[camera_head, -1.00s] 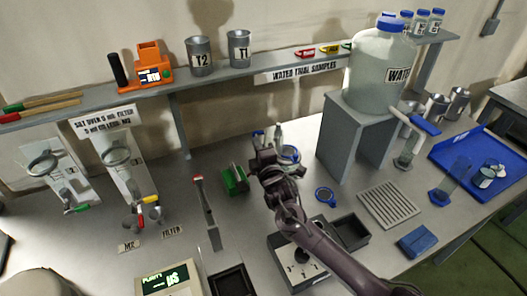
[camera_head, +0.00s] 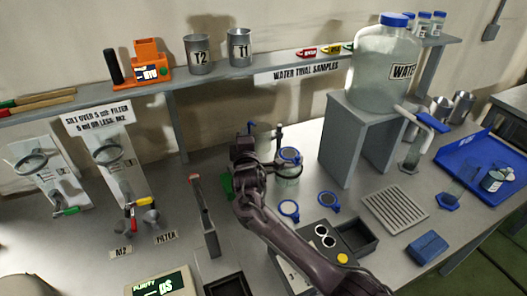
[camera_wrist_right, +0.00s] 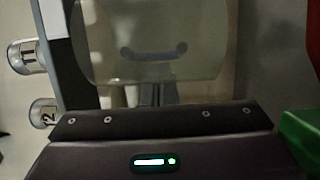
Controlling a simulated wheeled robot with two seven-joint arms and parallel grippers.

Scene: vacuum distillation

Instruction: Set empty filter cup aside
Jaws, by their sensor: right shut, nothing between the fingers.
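I cannot tell for certain which vessel is the empty filter cup. A small grey metal funnel-like cup (camera_head: 151,218) stands by the FILTER label (camera_head: 166,237) at the left of the bench. A clear glass vessel with a blue-rimmed top (camera_head: 288,165) stands mid-bench, just right of my right gripper (camera_head: 243,148). In the right wrist view, a large pale translucent shape (camera_wrist_right: 150,45) fills the space beyond the shut fingers (camera_wrist_right: 150,94). My left gripper is out of view.
Two blue rings (camera_head: 289,210) lie in front of the vessel, near a control box with a yellow button (camera_head: 342,258). A grey rack (camera_head: 395,209), a blue block (camera_head: 428,247) and a blue tray (camera_head: 480,150) are at right. A water jug (camera_head: 381,65) stands on a raised stand.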

